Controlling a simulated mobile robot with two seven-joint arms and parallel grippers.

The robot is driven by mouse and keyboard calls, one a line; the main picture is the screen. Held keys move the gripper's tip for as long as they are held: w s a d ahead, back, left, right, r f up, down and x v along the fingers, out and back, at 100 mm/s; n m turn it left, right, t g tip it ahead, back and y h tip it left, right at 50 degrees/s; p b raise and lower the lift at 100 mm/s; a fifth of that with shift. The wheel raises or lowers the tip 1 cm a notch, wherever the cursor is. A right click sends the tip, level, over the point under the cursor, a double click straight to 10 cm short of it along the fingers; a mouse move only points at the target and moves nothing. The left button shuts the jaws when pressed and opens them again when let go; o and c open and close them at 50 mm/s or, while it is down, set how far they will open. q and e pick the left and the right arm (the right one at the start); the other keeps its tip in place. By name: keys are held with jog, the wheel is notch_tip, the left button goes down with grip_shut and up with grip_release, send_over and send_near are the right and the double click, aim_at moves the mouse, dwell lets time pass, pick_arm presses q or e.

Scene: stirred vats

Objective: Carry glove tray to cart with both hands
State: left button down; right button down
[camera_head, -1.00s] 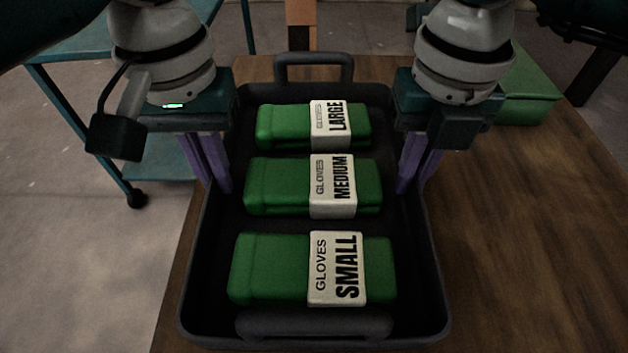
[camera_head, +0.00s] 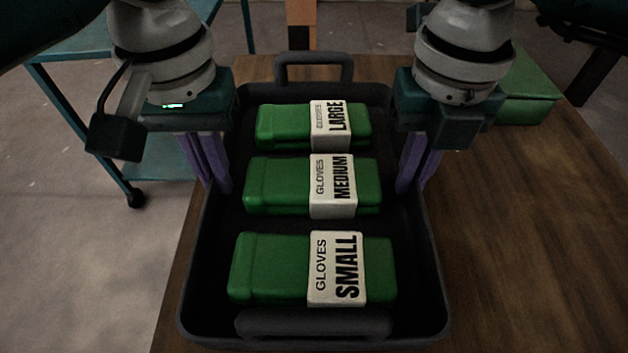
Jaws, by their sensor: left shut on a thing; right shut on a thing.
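The black glove tray (camera_head: 190,270) is at the middle of the view, over the wooden table. It holds three green glove packs with white bands: LARGE (camera_head: 285,126) at the far end, MEDIUM (camera_head: 275,187) in the middle and SMALL (camera_head: 270,268) nearest. My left gripper (camera_head: 218,188) is shut on the tray's left wall. My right gripper (camera_head: 410,188) is shut on its right wall. The fingertips are partly hidden at the walls. I cannot tell whether the tray rests on the table or is just above it. The teal cart (camera_head: 80,50) stands at the left.
The wooden table (camera_head: 530,230) has free room on the right. A green box (camera_head: 528,95) sits on it at the back right, close to my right gripper. Bare floor (camera_head: 100,260) lies between the table and the cart.

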jog(key=shift+r, duration=0.1)
